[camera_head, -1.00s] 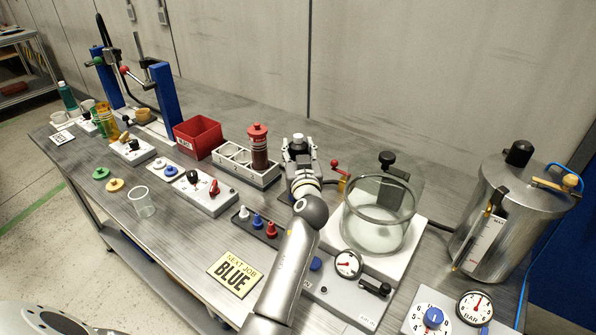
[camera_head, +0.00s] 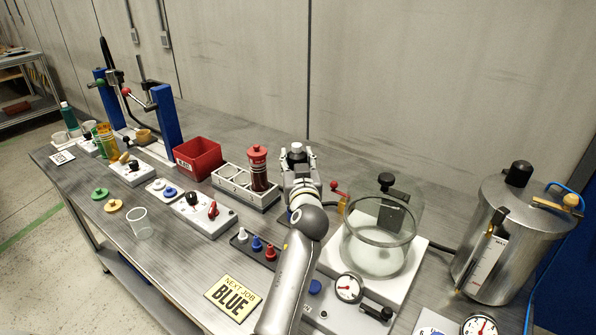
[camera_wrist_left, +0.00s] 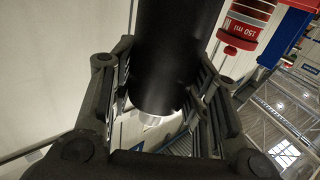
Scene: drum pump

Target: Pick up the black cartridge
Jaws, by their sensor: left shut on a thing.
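The black cartridge (camera_wrist_left: 172,45) fills the middle of the left wrist view. It is a dark cylinder with a small pale tip at its end. My left gripper (camera_wrist_left: 160,90) is shut on it, with a finger on each side. In the head view my left gripper (camera_head: 299,168) is just right of the cartridge rack, and a pale tip (camera_head: 297,147) shows between its fingers. The cartridge's black body is mostly hidden there by the gripper. My right gripper is not in view.
A white rack (camera_head: 258,200) holds a red cartridge (camera_head: 258,170) close left of my gripper. A red bin (camera_head: 197,160) is behind it. A glass vessel (camera_head: 380,245) on a white base stands close on the right, before a steel tank (camera_head: 505,245). The wall is behind.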

